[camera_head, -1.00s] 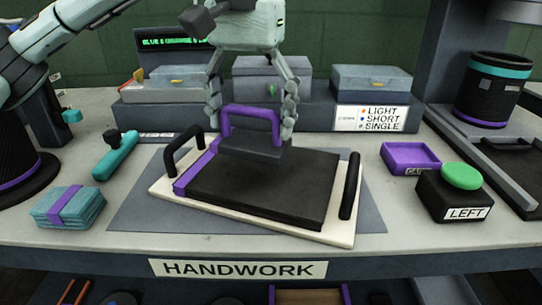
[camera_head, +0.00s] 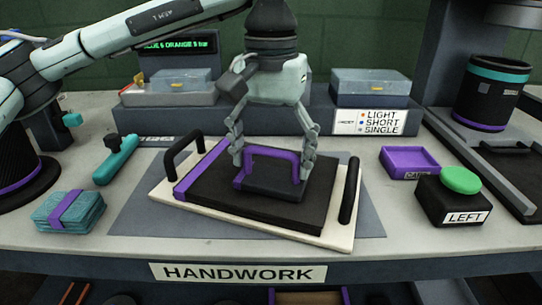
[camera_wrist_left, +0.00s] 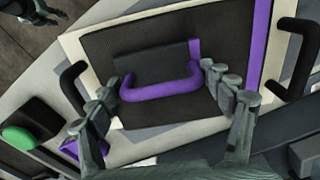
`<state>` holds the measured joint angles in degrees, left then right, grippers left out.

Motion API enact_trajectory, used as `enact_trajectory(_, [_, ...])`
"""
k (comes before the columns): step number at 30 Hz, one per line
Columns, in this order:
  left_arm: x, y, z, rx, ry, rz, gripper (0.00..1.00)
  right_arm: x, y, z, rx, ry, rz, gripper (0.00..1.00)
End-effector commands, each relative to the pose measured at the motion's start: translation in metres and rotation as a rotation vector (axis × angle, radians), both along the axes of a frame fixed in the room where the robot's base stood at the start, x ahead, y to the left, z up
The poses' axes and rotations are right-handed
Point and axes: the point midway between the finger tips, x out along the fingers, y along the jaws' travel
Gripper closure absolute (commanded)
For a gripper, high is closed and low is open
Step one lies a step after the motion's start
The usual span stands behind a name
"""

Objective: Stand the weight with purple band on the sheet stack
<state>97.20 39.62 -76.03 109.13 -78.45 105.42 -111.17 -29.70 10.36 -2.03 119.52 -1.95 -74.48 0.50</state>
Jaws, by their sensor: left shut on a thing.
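The weight (camera_head: 285,189) is a dark block with a purple handle and purple band. It sits flat over the middle of the sheet stack (camera_head: 240,212) and seems to touch it; any thin gap cannot be told. The stack is black sheets with a purple strip at the left, on a cream board with two black handles. My left gripper (camera_head: 271,167) is shut on the weight's purple handle from above. The wrist view shows the handle (camera_wrist_left: 160,91) between the fingers. Part of what looks like my right gripper (camera_wrist_left: 40,12) shows at the wrist view's top left corner.
A green button box (camera_head: 455,195) and a purple tray (camera_head: 410,161) stand to the right. A strapped teal cloth bundle (camera_head: 70,210) and a teal tool (camera_head: 117,160) lie to the left. Lidded boxes (camera_head: 370,86) line the back. The grey mat's front is clear.

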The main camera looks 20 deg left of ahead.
Motion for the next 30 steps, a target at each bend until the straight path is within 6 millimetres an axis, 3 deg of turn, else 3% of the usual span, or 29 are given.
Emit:
enact_trajectory(3, [0.0, 0.0, -0.001, -0.002, -0.003, 0.0, 0.8, 0.001, 0.001, 0.002, -0.001, -0.002, 0.0, 0.65])
enact_trajectory(4, [0.0, 0.0, -0.002, 0.0, 0.0, 0.0, 0.19, 0.002, 0.001, 0.004, 0.0, -0.006, 0.001, 0.65])
enact_trajectory(9, [0.0, 0.0, -0.002, 0.0, 0.0, 0.0, 0.0, 0.004, 0.002, 0.01, 0.0, -0.015, 0.002, 0.65])
enact_trajectory(22, [0.0, 0.0, 0.003, 0.0, 0.0, 0.0, 0.0, 0.003, 0.002, 0.009, 0.003, -0.013, 0.002, 0.65])
enact_trajectory(25, [0.001, -0.001, 0.017, -0.001, -0.003, 0.0, 0.0, -0.001, 0.001, -0.003, 0.003, 0.006, -0.002, 0.65])
enact_trajectory(30, [0.001, -0.001, 0.054, -0.001, -0.003, 0.0, 0.0, -0.002, 0.001, -0.002, 0.004, 0.006, -0.002, 0.65])
